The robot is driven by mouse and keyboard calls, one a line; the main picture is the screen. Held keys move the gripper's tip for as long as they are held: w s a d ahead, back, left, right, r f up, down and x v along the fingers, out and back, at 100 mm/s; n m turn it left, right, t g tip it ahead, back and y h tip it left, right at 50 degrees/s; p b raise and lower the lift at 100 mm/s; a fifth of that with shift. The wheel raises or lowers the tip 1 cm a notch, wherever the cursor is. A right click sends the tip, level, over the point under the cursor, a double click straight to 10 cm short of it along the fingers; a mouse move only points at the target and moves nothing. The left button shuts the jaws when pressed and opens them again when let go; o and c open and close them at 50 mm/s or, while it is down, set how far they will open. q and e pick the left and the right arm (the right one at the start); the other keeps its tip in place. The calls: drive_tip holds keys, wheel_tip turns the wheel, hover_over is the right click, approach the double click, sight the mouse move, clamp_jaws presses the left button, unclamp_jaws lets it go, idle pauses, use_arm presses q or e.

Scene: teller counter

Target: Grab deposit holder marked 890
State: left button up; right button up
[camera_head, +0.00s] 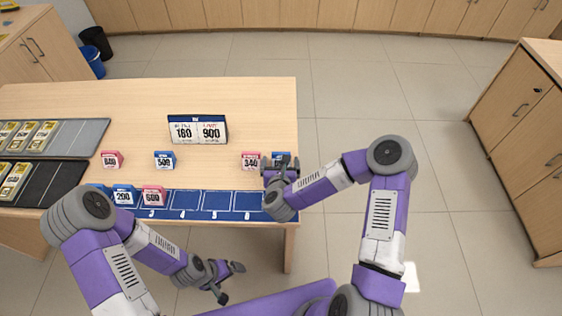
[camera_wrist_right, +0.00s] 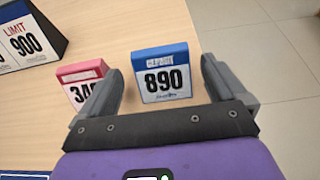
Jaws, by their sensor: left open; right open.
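The deposit holder marked 890 (camera_wrist_right: 164,74) is a blue block with a white face. In the right wrist view it stands upright between the two open fingers of my right gripper (camera_wrist_right: 160,88), nearer the camera's far side than the gripper base. In the head view the blue holder (camera_head: 281,156) is mostly hidden behind my right gripper (camera_head: 281,168) at the table's right edge. A pink holder (camera_wrist_right: 80,80), reading 340 in the head view (camera_head: 251,160), stands just left of the left finger. My left gripper (camera_head: 229,281) is open and empty in front of the table.
Pink 840 (camera_head: 111,160) and blue 500 (camera_head: 164,160) holders stand left. Blue 200 (camera_head: 123,196) and pink 600 (camera_head: 153,196) holders sit on the blue numbered strip (camera_head: 217,201). Trays (camera_head: 85,140) lie far left.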

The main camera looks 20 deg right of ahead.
sight(281, 155)
drive_tip(key=x, duration=0.3)
drive_tip(key=b+x, duration=0.1)
drive_tip(key=shift+w+d+r, duration=0.2)
drive_tip(key=shift+r, duration=0.05)
drive_tip(key=shift+c, duration=0.5)
drive_tip(key=c, duration=1)
